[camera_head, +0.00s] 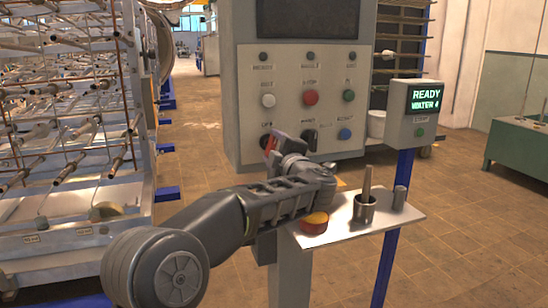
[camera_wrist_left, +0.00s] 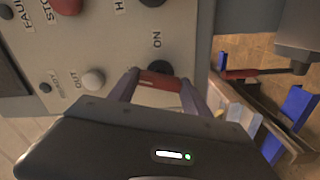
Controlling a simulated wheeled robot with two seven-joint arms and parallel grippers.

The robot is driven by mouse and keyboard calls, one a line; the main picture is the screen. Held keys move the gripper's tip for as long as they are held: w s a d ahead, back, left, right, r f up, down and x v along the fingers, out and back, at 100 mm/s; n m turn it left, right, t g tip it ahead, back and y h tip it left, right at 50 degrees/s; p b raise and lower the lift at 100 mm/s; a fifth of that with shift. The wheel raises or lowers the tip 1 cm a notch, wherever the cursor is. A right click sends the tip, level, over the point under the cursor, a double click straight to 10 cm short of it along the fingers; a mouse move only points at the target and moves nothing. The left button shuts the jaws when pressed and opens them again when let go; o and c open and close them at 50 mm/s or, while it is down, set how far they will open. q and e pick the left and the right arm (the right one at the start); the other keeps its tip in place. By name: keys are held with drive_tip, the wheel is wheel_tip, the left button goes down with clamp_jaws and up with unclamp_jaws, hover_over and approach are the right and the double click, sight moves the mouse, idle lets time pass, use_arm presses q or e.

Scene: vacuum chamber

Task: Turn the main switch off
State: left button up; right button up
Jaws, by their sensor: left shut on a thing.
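The control panel (camera_head: 243,95) is a grey box with a light face, several round buttons and dark knobs. The main switch appears to be the red handle (camera_head: 267,141) at the panel's lower left; it also shows in the left wrist view as a red bar (camera_wrist_left: 160,81) beside a dark round knob and an "ON" label. My left gripper (camera_head: 273,146) is at the panel's lower left, shut on this red handle; in the wrist view its two fingers (camera_wrist_left: 160,86) stand at either end of the bar. The gripper partly hides the switch in the head view. My right gripper is not in view.
A display box (camera_head: 422,109) reads "READY". A large rack (camera_head: 65,110) stands left.

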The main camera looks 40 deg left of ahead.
use_arm(q)
drive_tip(key=shift+f+n+b, duration=0.1)
drive_tip(key=shift+n+b, duration=1)
drive_tip(key=shift+n, duration=0.7)
drive_tip(key=o, duration=1.4)
drive_tip(key=shift+c, duration=0.2)
drive_tip(key=shift+s, duration=0.1)
drive_tip(key=v, duration=0.7)
drive_tip(key=shift+d, duration=0.35)
drive_tip(key=shift+s, duration=0.15)
